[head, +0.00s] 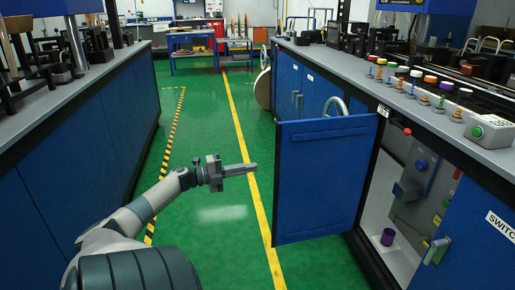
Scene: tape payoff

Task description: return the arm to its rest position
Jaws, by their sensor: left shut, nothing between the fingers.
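My left arm (128,218) reaches up from the bottom left over the green floor. Its gripper (250,168) points right, with the fingers together and nothing between them. The fingertips are in open air, a little left of the open blue cabinet door (318,180) and apart from it as seen here. My right gripper is not in view.
An open cabinet holds a purple cup (388,237). A blue bench (85,130) lines the left. The green floor (195,110) between is clear.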

